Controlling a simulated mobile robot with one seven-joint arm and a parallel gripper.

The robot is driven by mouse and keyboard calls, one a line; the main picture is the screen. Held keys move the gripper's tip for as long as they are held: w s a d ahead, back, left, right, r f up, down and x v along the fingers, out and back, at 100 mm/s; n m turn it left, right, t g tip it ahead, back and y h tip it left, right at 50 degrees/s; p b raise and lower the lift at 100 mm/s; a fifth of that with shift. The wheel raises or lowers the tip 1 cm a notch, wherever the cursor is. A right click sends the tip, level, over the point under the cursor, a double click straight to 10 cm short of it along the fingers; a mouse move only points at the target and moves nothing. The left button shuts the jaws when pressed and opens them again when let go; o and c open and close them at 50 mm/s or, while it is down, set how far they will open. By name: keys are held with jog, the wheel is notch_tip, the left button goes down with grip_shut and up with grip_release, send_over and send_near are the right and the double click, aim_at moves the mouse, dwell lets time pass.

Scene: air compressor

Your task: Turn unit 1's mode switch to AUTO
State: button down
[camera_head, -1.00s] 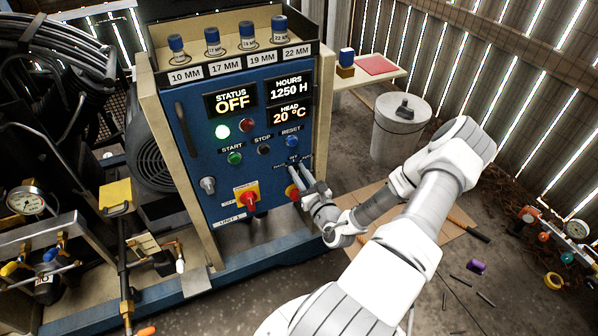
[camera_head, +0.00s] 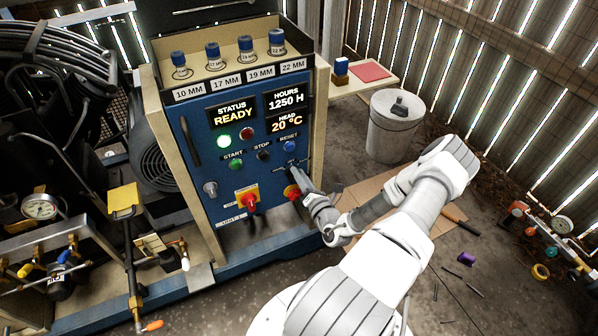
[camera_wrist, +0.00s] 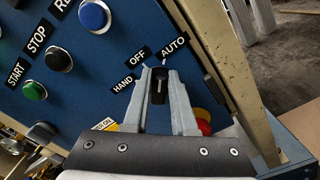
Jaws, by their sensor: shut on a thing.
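The mode switch (camera_wrist: 158,85) is a black knob on the blue panel, with HAND, OFF and AUTO labels around its top. My gripper (camera_wrist: 158,80) has a finger on each side of the knob and is shut on it. In the wrist view the knob stands upright in the picture and looks lined up with the tick toward the AUTO label (camera_wrist: 173,46). In the head view my gripper (camera_head: 293,172) reaches the panel's right side and hides most of the switch. The status display (camera_head: 232,113) reads READY.
Blue RESET button (camera_wrist: 94,15), STOP button (camera_wrist: 58,60) and green START button (camera_wrist: 35,90) sit left of the switch. A red-and-yellow rotary switch (camera_head: 249,201) is lower on the panel; another red knob (camera_wrist: 203,127) lies just below my gripper. The beige cabinet edge (camera_wrist: 217,70) is close on the right.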

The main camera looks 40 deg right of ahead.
jog(key=shift+m, duration=0.6)
jog(key=shift+d+f, duration=0.1)
jog(key=c, duration=0.7)
grip_release()
jog(key=shift+s, duration=0.1)
